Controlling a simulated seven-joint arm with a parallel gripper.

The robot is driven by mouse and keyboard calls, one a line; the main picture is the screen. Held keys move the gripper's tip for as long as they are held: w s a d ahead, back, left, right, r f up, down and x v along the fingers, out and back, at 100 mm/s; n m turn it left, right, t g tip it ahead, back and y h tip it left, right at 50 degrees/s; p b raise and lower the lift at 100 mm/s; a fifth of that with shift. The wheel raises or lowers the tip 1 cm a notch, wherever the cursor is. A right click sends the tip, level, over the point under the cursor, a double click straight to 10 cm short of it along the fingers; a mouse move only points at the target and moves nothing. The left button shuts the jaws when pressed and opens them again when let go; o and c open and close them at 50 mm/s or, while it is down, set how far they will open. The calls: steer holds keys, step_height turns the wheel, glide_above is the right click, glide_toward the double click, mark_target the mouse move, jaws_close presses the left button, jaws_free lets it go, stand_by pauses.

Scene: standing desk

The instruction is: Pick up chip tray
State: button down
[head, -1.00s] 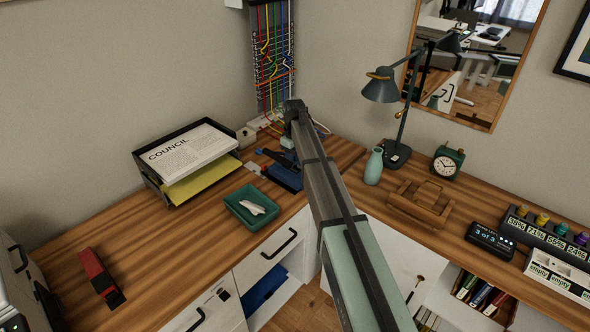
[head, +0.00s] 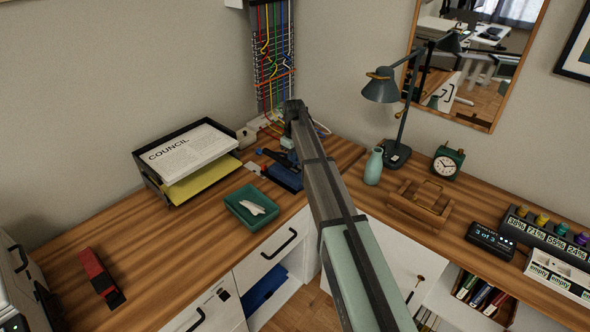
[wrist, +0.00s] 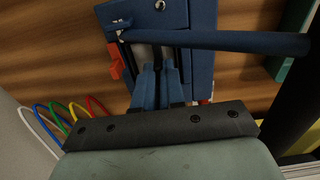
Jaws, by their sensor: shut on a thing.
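A blue punch-like device with a long lever (head: 285,174) stands on the desk near the back corner. In the wrist view its blue body (wrist: 202,17) fills the top middle, with the dark blue lever (wrist: 235,41) across it and a red tab (wrist: 115,62) at its left. My gripper (wrist: 160,72) is at the device's near side, below the lever, its narrow fingers close together. It is shut on a small part there, apparently the chip tray, which the fingers mostly hide. In the head view my arm hides the gripper's tips.
A green tray with white paper (head: 234,208) and a black paper rack (head: 160,185) lie left of the device. Coloured cables (wrist: 70,112) hang close by at the wrist view's left. A lamp (head: 397,156) and vase (head: 373,168) stand to the right.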

steer(key=shift+r, duration=0.1)
step_height(320, 180, up, 18)
stand_by(0.6)
